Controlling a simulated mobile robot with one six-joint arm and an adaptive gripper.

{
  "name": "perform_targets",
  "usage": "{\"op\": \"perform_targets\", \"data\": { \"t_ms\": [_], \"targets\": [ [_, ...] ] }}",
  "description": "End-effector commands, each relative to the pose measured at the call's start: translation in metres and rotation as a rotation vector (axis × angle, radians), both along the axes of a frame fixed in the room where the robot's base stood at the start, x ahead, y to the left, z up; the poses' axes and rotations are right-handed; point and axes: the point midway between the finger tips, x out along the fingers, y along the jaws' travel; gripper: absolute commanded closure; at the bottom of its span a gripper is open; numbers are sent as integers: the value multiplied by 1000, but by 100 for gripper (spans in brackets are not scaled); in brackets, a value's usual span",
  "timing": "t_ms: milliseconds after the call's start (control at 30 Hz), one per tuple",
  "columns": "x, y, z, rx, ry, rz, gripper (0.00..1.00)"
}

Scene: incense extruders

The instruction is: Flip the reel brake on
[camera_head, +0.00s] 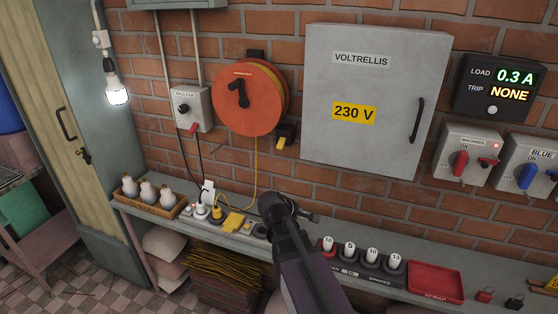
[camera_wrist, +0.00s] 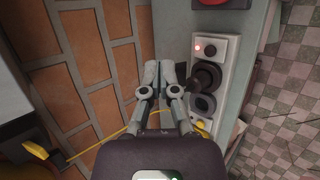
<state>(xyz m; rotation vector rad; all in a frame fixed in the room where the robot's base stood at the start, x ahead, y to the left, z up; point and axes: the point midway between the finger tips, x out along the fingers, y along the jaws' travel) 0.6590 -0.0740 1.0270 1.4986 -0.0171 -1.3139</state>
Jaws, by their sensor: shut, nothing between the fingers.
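The orange reel (camera_head: 248,98) with a dark crank hangs on the brick wall, and a yellow cable runs down from it. Just below and right of it sits a small black wall box with a yellow lever (camera_head: 281,142), which I take to be the reel brake. The lever, angled downward, also shows at the lower left edge of the wrist view (camera_wrist: 36,149). My gripper (camera_wrist: 158,68) is shut and empty, apart from the lever. In the head view my arm's end is over the shelf, below and right of the lever; the fingertips are unclear there.
The power strip (camera_wrist: 211,75) with plugs lies on the shelf beside my gripper. The shelf also holds a tray of white bulbs (camera_head: 150,200), several numbered fuses (camera_head: 349,249) and a red scrap tray (camera_head: 436,283). A grey 230 V cabinet (camera_head: 375,65) hangs right of the reel.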

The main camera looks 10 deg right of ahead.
Motion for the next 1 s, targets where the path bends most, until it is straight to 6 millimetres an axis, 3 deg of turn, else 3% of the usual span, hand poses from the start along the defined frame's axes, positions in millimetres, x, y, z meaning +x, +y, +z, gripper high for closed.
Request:
{"op": "perform_targets", "data": {
  "t_ms": [200,467,800,1000],
  "targets": [
    [36,-3,8,-283,36,204,100],
    [75,7,28,-646,116,425,100],
    [120,42,50,-1134,273,660,100],
    [135,62,58,-1339,355,735,100]
  ]
}}
